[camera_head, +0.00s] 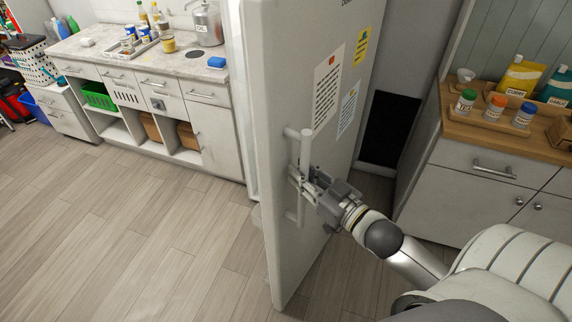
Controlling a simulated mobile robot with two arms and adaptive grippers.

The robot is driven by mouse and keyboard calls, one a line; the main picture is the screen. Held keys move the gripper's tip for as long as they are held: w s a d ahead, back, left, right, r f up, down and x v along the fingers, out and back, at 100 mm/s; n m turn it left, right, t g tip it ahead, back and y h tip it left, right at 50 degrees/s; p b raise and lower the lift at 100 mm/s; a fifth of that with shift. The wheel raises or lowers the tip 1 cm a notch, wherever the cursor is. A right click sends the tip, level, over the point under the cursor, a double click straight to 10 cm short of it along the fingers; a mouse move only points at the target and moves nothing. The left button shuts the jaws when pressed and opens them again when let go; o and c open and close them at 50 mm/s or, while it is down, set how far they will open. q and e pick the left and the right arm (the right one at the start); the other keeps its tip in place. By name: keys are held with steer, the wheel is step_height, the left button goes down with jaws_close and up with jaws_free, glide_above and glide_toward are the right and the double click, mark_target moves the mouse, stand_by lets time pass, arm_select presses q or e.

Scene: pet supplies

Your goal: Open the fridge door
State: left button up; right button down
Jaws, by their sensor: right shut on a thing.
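The fridge door (271,75) is a tall light grey panel standing swung out into the room, with its edge toward me. Paper notes, one of them (327,87) white with an orange mark, are stuck on its face. A vertical bar handle (305,152) is mounted on the door near its free edge. My right gripper (303,180) is shut on the handle around its middle. My right arm reaches in from the lower right. My left gripper is not in the picture. The fridge's inside is hidden behind the door.
A counter with drawers and open shelves (150,68) stands along the back left wall. A wooden-topped cabinet (480,166) with bottles and pouches stands at the right. The wood floor (130,230) at the left is clear.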

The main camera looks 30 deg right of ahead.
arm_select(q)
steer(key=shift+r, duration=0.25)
arm_select(e)
steer(key=shift+s+d+n+y, duration=0.15)
steer(key=shift+s+d+y, duration=0.2)
steer(key=shift+s, duration=0.25)
steer(key=shift+s+d+n+y, duration=0.15)
steer(key=shift+s+d+y, duration=0.1)
steer(key=shift+s+d, duration=0.25)
steer(key=shift+a, duration=0.1)
steer(key=c, duration=1.4)
jaws_free()
steer(key=shift+s, duration=0.1)
steer(key=shift+c, duration=0.2)
steer(key=shift+o, duration=0.6)
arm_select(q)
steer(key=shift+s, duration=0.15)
arm_select(e)
steer(key=v, duration=1.2)
steer(key=shift+r, duration=0.2)
steer(key=shift+a, duration=0.1)
